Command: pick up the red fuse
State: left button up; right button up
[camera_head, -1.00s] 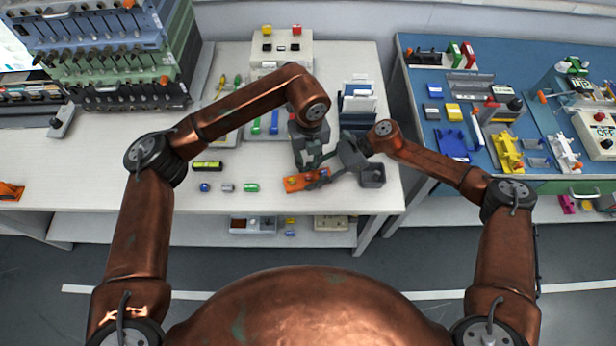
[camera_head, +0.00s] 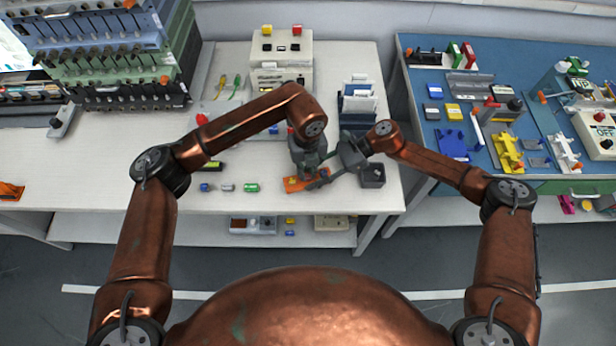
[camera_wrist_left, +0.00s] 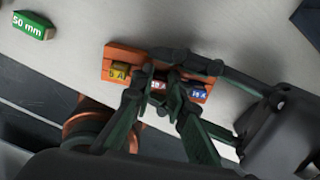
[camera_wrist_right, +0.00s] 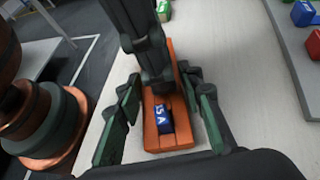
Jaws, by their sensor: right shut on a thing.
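The orange fuse holder (camera_head: 292,185) lies near the front edge of the white table. In the left wrist view it carries a yellow 5 A fuse (camera_wrist_left: 119,71), a red fuse (camera_wrist_left: 158,85) in the middle and a blue 15 A fuse (camera_wrist_left: 197,94). My left gripper (camera_wrist_left: 155,90) is over the holder from above, its open fingers around the red fuse and partly hiding it. My right gripper (camera_wrist_right: 165,100) is shut on the orange holder, a finger along each long side. The right wrist view shows the blue fuse (camera_wrist_right: 164,119); my left gripper hides the others.
A card rack (camera_head: 357,105) and a beige box (camera_head: 282,50) stand behind.

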aim_at(308, 174)
pick_arm(q)
jog(key=shift+r, duration=5)
pick_arm(e)
jog(key=o, duration=0.9)
jog(key=shift+o, duration=0.2)
jog(key=shift+d, duration=0.1)
jog(key=v, duration=1.2)
jog(key=shift+f, duration=0.1)
